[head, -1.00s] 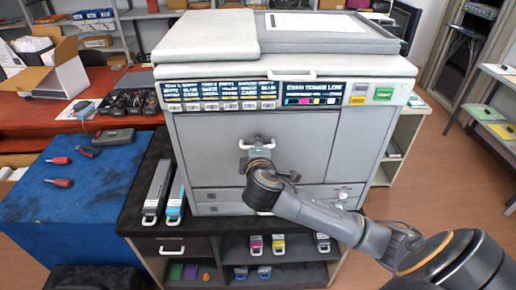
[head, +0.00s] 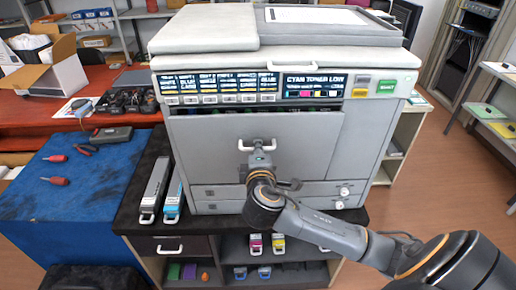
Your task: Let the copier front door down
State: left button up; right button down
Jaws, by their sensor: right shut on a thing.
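The grey copier (head: 375,150) stands on a dark cabinet, with a panel reading "CYAN TONER LOW" above its door. The front door (head: 205,145) is tipped slightly outward at its top, and a dark gap with small coloured parts shows above its upper edge. My right gripper (head: 259,158) is shut on the door's white handle (head: 257,145); the arm reaches in from the lower right. My left gripper is not in view.
Two long cartridges, one grey (head: 155,187) and one with a cyan label (head: 173,200), lie left of the copier. Small cartridges (head: 256,243) sit on the shelf below. A blue workbench (head: 85,200) with red-handled tools stands at left.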

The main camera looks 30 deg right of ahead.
jog(key=shift+f, duration=0.15)
jog(key=shift+f+b, duration=0.2)
jog(key=shift+b, duration=0.1)
jog(key=s+b, duration=0.1)
jog(key=s+a+t+b, duration=0.1)
jog(key=shift+a+f+b, duration=0.1)
jog(key=shift+f+b, duration=0.1)
jog(key=shift+b, duration=0.15)
